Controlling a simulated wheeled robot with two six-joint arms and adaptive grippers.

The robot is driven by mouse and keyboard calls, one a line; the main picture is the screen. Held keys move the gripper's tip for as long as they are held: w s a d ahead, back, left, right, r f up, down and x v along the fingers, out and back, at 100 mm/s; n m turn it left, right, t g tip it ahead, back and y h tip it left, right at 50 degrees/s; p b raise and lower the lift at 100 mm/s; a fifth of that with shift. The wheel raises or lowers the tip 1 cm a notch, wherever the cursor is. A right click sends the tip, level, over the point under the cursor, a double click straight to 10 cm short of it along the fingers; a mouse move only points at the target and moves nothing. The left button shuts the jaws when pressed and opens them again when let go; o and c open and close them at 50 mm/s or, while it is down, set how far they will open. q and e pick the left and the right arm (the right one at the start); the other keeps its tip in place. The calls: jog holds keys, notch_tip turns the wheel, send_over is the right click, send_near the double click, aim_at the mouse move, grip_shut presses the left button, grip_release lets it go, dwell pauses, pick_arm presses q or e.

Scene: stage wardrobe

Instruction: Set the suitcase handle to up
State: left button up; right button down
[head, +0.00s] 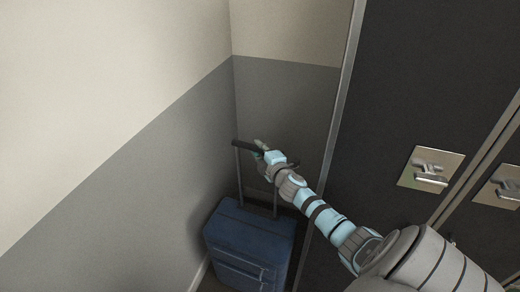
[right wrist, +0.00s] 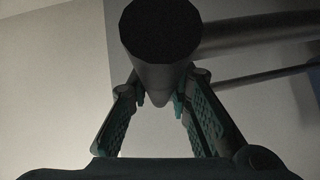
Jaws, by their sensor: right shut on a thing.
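A blue suitcase (head: 250,235) stands upright on the floor in the corner. Its dark handle (head: 243,146) is extended well above the case on two thin posts. My right gripper (head: 261,147) is at the crossbar of the handle, shut on it. In the right wrist view, the rounded dark end of the handle (right wrist: 160,32) fills the top middle, with the fingers of my right gripper (right wrist: 160,97) on either side of it. A post runs off to the right there. My left gripper is not in view.
A two-tone wall (head: 120,130) stands close on the left and behind the suitcase. Dark locker doors (head: 420,90) with metal latches (head: 431,170) stand close on the right. The suitcase is in a narrow gap between them.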

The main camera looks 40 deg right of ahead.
jog(key=c, duration=1.6)
grip_release()
jog(key=shift+w+a+r, duration=0.1)
jog(key=shift+a+r, duration=0.05)
jog(key=shift+r, duration=0.1)
jog(key=shift+o, duration=0.8)
jog(key=shift+a, duration=0.1)
jog(key=shift+s, duration=0.45)
jog(key=v, duration=0.7)
jog(key=shift+w, duration=0.2)
jog(key=shift+a, duration=0.1)
